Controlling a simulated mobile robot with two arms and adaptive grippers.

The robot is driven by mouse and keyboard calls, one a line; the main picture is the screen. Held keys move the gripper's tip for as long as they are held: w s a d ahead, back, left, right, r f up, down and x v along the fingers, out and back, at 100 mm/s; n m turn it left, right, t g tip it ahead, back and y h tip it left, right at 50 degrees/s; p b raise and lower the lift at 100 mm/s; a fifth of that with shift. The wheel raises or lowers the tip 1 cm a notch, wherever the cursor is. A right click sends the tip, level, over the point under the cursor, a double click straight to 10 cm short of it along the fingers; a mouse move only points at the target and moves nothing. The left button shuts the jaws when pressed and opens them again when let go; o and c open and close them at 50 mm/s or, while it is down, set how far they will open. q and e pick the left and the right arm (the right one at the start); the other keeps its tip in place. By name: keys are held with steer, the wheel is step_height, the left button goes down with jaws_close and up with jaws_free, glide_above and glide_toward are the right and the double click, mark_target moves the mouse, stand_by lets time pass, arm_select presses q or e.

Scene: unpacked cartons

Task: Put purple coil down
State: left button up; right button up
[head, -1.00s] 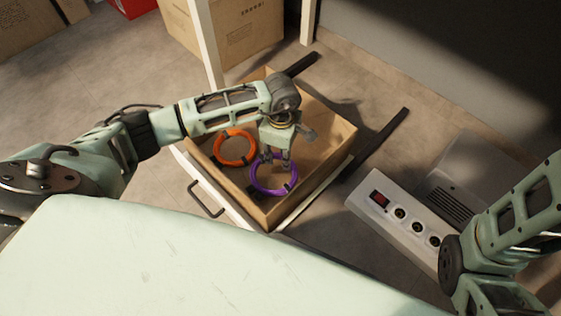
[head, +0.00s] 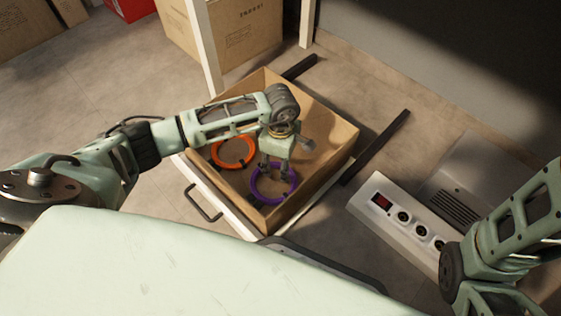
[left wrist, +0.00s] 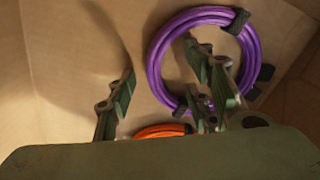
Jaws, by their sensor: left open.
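The purple coil (head: 274,200) lies in the front part of the open drawer (head: 327,168), near its front wall. It also shows in the left wrist view (left wrist: 160,57), a ring with black ties. My left gripper (head: 274,176) is open just above the coil. In the left wrist view, its fingers (left wrist: 165,90) are spread apart, one over the coil's ring and the other outside it. An orange coil (head: 216,158) lies in the drawer to the left of the purple one and partly shows at the bottom of the left wrist view (left wrist: 160,131). The right gripper is out of frame.
A white power strip (head: 371,207) with sockets lies on the floor to the right of the drawer. The drawer's black handle (head: 201,203) sticks out at the front left. Cardboard cartons (head: 240,35) stand behind. The drawer's right part is clear.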

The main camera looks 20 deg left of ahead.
arm_select(q)
steer(key=shift+r, duration=0.1)
step_height(320, 180, up, 12)
steer(key=p, duration=0.7)
steer(key=shift+p, duration=0.3)
